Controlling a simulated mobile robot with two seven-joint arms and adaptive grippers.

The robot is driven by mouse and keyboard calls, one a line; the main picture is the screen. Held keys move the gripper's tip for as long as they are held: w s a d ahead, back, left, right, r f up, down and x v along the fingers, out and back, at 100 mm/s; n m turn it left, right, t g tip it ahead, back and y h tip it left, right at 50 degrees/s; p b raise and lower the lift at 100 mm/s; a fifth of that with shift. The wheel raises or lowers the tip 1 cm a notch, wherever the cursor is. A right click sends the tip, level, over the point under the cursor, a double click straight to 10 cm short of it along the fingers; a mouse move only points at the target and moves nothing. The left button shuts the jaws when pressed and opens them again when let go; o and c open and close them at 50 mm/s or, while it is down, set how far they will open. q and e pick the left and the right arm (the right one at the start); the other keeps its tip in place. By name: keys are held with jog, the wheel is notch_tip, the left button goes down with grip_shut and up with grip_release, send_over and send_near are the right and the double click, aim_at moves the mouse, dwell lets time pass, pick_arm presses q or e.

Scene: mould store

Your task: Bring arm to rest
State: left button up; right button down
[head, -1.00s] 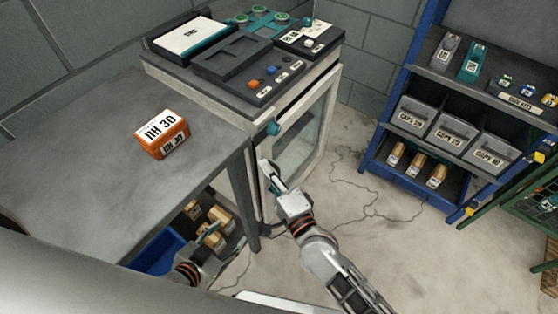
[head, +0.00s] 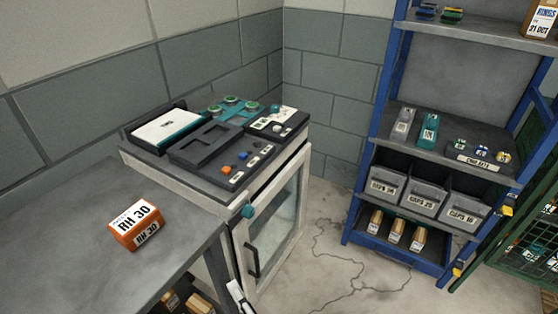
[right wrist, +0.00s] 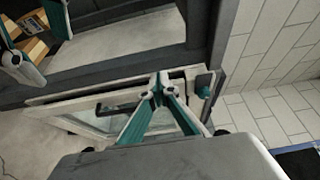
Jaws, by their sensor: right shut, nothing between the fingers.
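My right gripper (head: 238,290) shows at the bottom edge of the head view, in front of the white cabinet. In the right wrist view its two fingers (right wrist: 160,84) meet at the tips, shut and empty. Behind them is the cabinet's glass door (right wrist: 95,122) with its dark handle; contact cannot be made out. My left gripper is outside the head view. Two spread white and teal fingers at the upper left of the right wrist view appear to be my left gripper (right wrist: 38,42), open, with nothing visibly held.
An orange box labelled RH 30 (head: 136,226) sits on the grey table (head: 60,235). The white cabinet (head: 238,205) carries trays and a control panel. A blue shelf rack (head: 374,150) with grey bins stands at the right. The floor (head: 330,265) between is clear.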

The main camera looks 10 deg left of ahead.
pick_arm(q)
jog(key=r+p, duration=0.1)
jog(key=s+r+p, duration=0.1)
jog(key=p, duration=0.1)
jog(key=shift+d, duration=0.35)
pick_arm(e)
jog(key=s+d+f+n+g+h, duration=0.1)
jog(key=s+d+f+n+h, duration=0.1)
jog(key=d, duration=0.9)
jog(key=s+d+f+n+g+h, duration=0.1)
jog(key=s+d+f+n+h, duration=0.1)
jog(key=d+f+n+h, duration=0.2)
jog(key=s+d+f+n+g+h, duration=0.1)
jog(key=d+n, duration=0.7)
jog(key=d, duration=1.1)
notch_tip(320, 180, down, 4)
jog(key=shift+s+r+h, duration=0.15)
jog(key=shift+s+h, duration=0.55)
jog(key=shift+h, duration=0.4)
pick_arm(q)
jog(key=shift+w+r, duration=0.2)
jog(key=shift+w, duration=0.05)
